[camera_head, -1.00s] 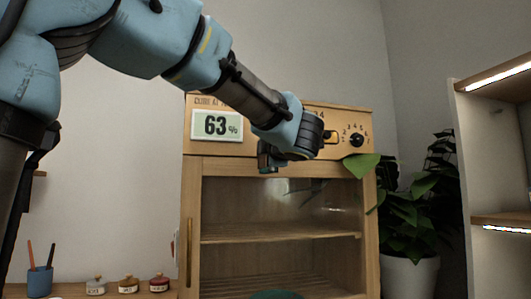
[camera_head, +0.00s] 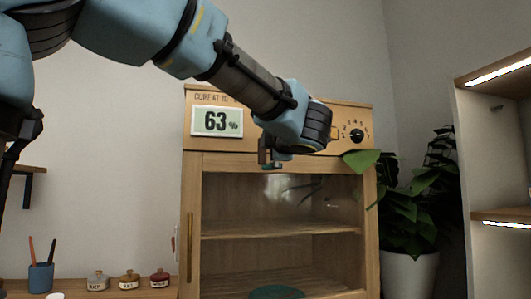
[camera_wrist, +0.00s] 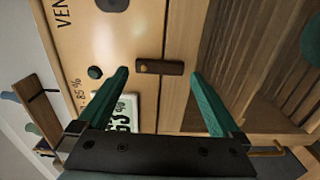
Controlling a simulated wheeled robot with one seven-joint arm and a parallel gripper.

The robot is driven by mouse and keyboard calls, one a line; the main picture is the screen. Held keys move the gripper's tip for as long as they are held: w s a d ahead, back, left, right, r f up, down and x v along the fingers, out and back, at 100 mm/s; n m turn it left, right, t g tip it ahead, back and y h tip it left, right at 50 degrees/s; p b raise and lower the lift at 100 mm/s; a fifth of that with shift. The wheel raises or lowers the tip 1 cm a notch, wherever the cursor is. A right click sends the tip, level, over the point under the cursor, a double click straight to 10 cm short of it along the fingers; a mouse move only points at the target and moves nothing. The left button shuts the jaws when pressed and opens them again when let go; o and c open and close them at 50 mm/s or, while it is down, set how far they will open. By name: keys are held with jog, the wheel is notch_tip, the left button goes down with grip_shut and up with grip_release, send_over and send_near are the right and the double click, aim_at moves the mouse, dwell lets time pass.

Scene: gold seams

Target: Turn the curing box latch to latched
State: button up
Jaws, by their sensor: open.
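The wooden curing box (camera_head: 190,160) has a glazed door below a control panel with a 63 % display (camera_head: 217,121). In the wrist view, a small dark brown latch (camera_wrist: 160,67) with a brass spot lies across the seam between the panel and the door frame. My gripper (camera_wrist: 159,75) is open, with one teal finger on each side of the latch and visible gaps to both ends. Whether the fingertips reach its depth, I cannot tell. In the head view, my gripper (camera_head: 270,157) hangs before the door's top edge, and my arm hides the latch.
A numbered dial (camera_head: 357,135) is on the panel's right. A leafy plant (camera_head: 410,210) stands right of the box, one leaf overlapping its corner. Small lidded jars (camera_head: 129,281) and a blue cup of pens (camera_head: 40,278) stand at left. A lit shelf unit (camera_head: 480,160) is at far right.

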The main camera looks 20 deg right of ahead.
jog(key=s+a+b, duration=0.1)
jog(key=s, duration=0.7)
jog(key=shift+s, duration=0.15)
